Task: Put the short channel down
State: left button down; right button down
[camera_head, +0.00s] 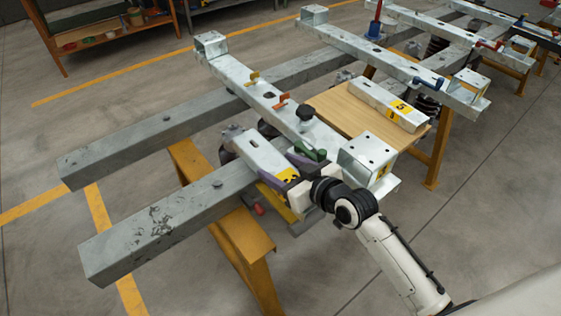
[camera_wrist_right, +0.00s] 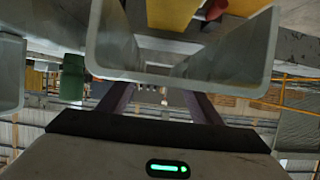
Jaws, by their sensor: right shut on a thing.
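The short channel (camera_head: 262,157) is a pale galvanised piece with a yellow label at its near end. It lies alongside the long cross channel (camera_head: 248,88), over the near grey beam (camera_head: 165,222); I cannot tell whether it touches the beam. My right gripper (camera_head: 298,168) is shut on its near end. In the right wrist view the short channel (camera_wrist_right: 103,42) shows as an open U, with the dark fingers of the right gripper (camera_wrist_right: 160,97) at its lower wall. My left gripper is out of view.
A second labelled channel (camera_head: 378,100) lies on a wooden board (camera_head: 335,110) to the right. Orange and green clamps sit along the long cross channel. A yellow trestle (camera_head: 240,240) supports the near beam. More cross channels stand at the upper right. The floor at lower left is clear.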

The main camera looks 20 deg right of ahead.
aim_at(280, 175)
jog(key=shift+w+f+b, duration=0.15)
jog(key=shift+f+b, duration=0.15)
jog(key=shift+f, duration=1.3)
jog(key=c, duration=0.9)
grip_release()
jog(key=shift+f, duration=0.4)
jog(key=o, duration=0.3)
jog(key=shift+s, duration=0.2)
jog(key=shift+r, duration=0.2)
jog(key=p+v, duration=0.1)
jog(key=v, duration=1.1)
jog(key=shift+f, duration=0.1)
jog(key=shift+s, duration=0.1)
